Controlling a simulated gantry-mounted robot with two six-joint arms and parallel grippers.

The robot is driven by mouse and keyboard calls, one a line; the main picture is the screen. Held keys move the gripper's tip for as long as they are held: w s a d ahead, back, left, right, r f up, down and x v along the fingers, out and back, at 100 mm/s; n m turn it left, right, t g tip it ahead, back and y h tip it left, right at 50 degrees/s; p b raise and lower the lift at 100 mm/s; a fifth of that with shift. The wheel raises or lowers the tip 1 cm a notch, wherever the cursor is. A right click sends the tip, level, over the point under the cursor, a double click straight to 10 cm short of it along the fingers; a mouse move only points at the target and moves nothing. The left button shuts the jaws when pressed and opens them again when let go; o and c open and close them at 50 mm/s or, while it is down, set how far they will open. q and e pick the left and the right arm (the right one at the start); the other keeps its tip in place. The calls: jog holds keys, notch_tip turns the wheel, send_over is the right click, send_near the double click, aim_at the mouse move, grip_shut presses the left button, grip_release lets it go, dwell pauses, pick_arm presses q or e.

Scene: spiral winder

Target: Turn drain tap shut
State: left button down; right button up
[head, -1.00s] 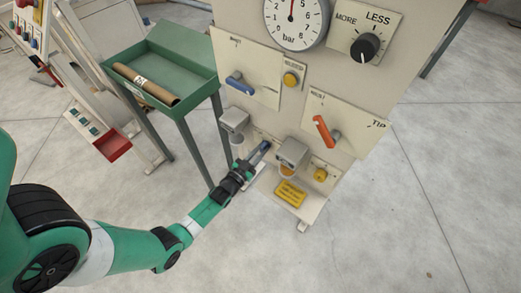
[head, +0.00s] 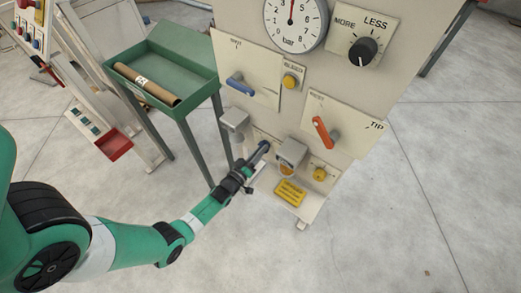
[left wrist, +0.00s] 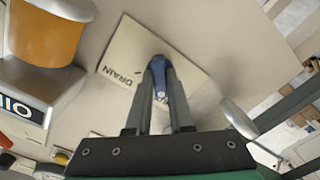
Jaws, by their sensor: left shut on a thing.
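The drain tap is a blue lever (left wrist: 158,75) on a cream plate marked DRAIN (left wrist: 125,52), seen in the left wrist view. My left gripper (left wrist: 160,88) is shut on the blue lever, with one finger on either side of it. In the head view the left gripper (head: 258,153) reaches the low front of the cream machine, and the lever is largely hidden by the fingers. My right gripper is not in view.
A metal-housed spout (head: 291,152) sits just right of the left gripper, and another (head: 234,118) sits to its upper left. Above are a blue lever (head: 240,84), an orange lever (head: 323,130) and a pressure gauge (head: 294,20). A green tray stand (head: 205,86) stands left.

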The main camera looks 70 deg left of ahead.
pick_arm(q)
jog(key=shift+n, duration=0.5)
jog(key=c, duration=0.8)
grip_release()
jog(key=p+v, duration=0.4)
jog(key=v, duration=0.7)
jog(key=shift+s+d, duration=0.2)
jog(key=shift+s, duration=0.1)
